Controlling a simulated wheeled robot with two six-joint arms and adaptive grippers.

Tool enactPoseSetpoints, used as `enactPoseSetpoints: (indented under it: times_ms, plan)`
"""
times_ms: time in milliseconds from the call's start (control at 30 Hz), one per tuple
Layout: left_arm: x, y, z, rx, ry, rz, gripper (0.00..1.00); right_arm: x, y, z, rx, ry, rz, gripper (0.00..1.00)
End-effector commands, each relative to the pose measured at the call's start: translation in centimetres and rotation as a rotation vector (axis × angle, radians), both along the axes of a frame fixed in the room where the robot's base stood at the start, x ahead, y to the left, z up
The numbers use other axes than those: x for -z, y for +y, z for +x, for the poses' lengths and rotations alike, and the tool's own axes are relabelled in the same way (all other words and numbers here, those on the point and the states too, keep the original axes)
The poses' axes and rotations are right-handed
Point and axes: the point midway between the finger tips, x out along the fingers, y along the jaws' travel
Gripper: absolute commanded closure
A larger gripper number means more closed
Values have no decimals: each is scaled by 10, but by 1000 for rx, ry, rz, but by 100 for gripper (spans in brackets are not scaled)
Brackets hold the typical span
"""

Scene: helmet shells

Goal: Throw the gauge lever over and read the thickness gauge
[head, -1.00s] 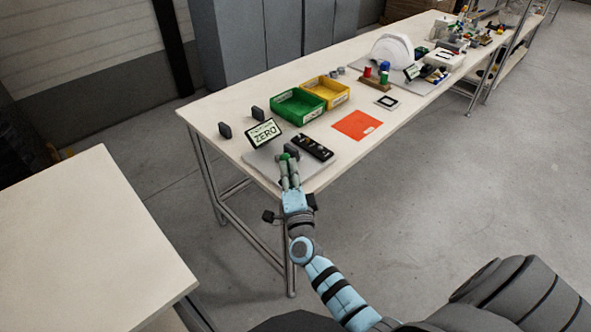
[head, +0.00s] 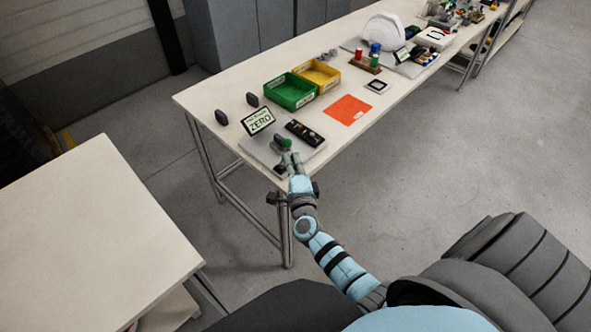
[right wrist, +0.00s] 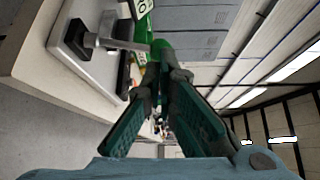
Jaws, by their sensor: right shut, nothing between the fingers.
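The thickness gauge stands on a grey plate (head: 254,151) at the near end of the long table. Its tilted display (head: 258,121) reads ZERO. The lever's green knob (head: 284,143) is on the plate's right part; a green rounded end, likely this knob, shows in the right wrist view (right wrist: 160,48) just beyond the fingertips. My right gripper (head: 289,159) is shut and empty, its tips close to the knob; I cannot tell whether they touch it. In the right wrist view a metal clamp-like part (right wrist: 100,40) stands on the plate. My left gripper is not in view.
A black tray (head: 304,133) lies right beside the gauge. Green (head: 290,92) and yellow (head: 318,76) bins, an orange sheet (head: 348,110) and two dark upright pieces (head: 221,117) are around it. A white helmet shell (head: 384,32) stands farther along. An empty table (head: 90,215) is at left.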

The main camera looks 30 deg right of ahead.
Motion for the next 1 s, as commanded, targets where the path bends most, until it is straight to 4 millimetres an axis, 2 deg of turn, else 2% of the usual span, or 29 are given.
enactPoseSetpoints:
  times_ms: [200, 400, 600, 1000]
  plan:
    - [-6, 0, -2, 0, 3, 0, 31, -1, 23, -48, -5, 1, 2, 100]
    - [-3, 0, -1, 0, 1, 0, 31, 1, 39, -80, -10, 2, 0, 100]
    - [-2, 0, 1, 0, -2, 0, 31, -1, 42, -91, -8, -1, 0, 100]
    - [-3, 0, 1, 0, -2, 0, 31, -1, 41, -91, -6, 0, 0, 100]
